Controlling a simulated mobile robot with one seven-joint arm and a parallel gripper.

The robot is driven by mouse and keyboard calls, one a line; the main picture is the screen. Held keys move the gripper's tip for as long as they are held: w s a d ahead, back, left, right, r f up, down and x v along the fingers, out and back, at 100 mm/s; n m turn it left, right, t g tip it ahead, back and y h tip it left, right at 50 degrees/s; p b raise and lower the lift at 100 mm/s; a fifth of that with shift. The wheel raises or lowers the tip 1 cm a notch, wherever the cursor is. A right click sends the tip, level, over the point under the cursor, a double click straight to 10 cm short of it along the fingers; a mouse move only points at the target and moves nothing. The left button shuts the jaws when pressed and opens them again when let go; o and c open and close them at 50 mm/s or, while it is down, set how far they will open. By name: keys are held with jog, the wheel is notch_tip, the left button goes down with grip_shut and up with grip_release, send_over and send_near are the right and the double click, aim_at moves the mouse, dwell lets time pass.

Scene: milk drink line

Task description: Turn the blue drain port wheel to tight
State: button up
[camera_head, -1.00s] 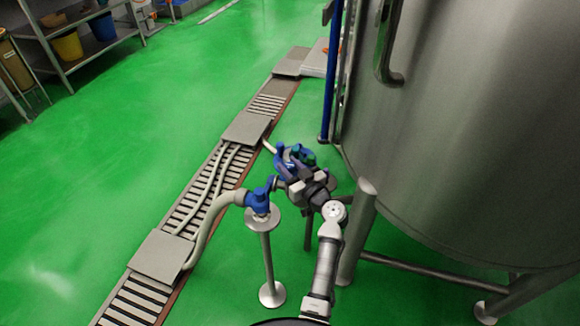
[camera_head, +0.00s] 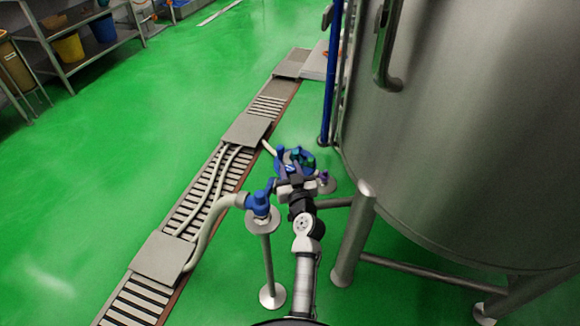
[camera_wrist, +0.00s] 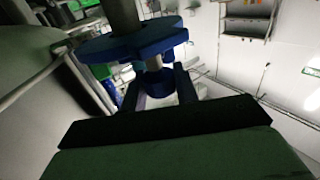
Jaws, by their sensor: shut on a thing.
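The blue drain port wheel (camera_head: 282,161) is left of the big steel tank's legs in the head view, partly hidden by my gripper. In the wrist view the blue wheel (camera_wrist: 130,43) spreads across the top, around a grey shaft. My gripper (camera_head: 290,176) is at the wheel's near side in the head view. In the wrist view its two dark fingers (camera_wrist: 158,86) stand either side of a blue knob-like part (camera_wrist: 160,92) below the wheel, shut on it. The exact contact is dark and hard to see.
A blue valve (camera_head: 258,203) with a pale hose sits on a thin steel stand (camera_head: 268,260), close left of my arm. The steel tank (camera_head: 470,150) and its leg (camera_head: 352,240) are close on the right. A floor drain with grates (camera_head: 246,129) runs behind.

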jog(key=shift+w+r+m+t+h+p, duration=0.15)
jog(key=shift+m+h+p, duration=0.5)
jog(key=shift+p, duration=0.65)
jog(key=shift+s+r+m+t+h+p, duration=0.15)
jog(key=shift+m+h+p, duration=0.2)
jog(key=shift+h+p, duration=0.8)
jog(key=p, duration=0.3)
jog(key=shift+w+d+m, duration=0.1)
jog(key=shift+w+m, duration=0.05)
jog(key=shift+m, duration=0.15)
jog(key=h+p, duration=0.1)
jog(key=p, duration=0.3)
jog(key=shift+f+m+h, duration=0.15)
jog(key=shift+m+h, duration=0.25)
jog(key=shift+f+p, duration=0.3)
jog(key=shift+p, duration=0.1)
jog(key=o, duration=1)
jog(key=shift+s+r, duration=0.1)
jog(key=shift+s, duration=0.1)
jog(key=shift+c, duration=0.2)
jog(key=shift+s, duration=0.1)
